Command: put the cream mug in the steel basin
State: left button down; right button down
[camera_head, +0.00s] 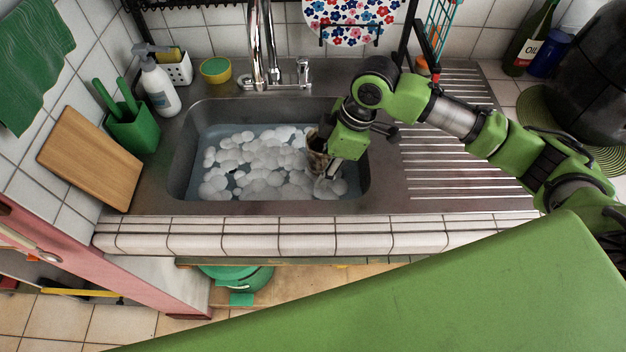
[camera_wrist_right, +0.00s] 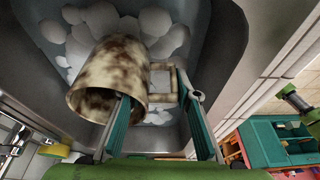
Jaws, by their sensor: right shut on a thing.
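The steel basin (camera_head: 262,108) is sunk in the counter and holds water with many white foam clumps. The cream mug (camera_wrist_right: 105,82), mottled with brown stains, is large in the right wrist view, with its handle (camera_wrist_right: 163,82) on the right. In the head view the mug (camera_head: 315,152) shows partly, the rest hidden by my right gripper (camera_head: 326,160). That gripper is shut on the mug and points down inside the basin outline, near its right side. Its fingers (camera_wrist_right: 158,105) show at the mug and its handle. Whether the mug touches the foam is unclear. My left gripper is not in view.
The tap (camera_head: 263,50) stands behind the basin. A soap bottle (camera_head: 158,82), a green holder (camera_head: 134,130) and a cutting board (camera_head: 92,160) are at the left. The ribbed drainboard (camera_head: 460,165) at the right is clear beneath my arm. A dark bottle (camera_head: 528,40) stands at the back right.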

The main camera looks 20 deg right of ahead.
jog(key=shift+f, duration=0.8)
jog(key=shift+a+f, duration=0.2)
jog(key=shift+f, duration=0.45)
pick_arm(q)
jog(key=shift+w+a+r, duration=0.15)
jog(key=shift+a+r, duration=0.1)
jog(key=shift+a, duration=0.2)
pick_arm(e)
jog(key=shift+f, duration=1.75)
jog(key=c, duration=1.6)
grip_release()
jog(key=shift+f, duration=0.15)
jog(key=shift+o, duration=0.2)
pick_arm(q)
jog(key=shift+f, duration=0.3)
pick_arm(e)
jog(key=w+v, duration=0.1)
jog(key=v, duration=1.1)
jog(key=shift+s, duration=0.45)
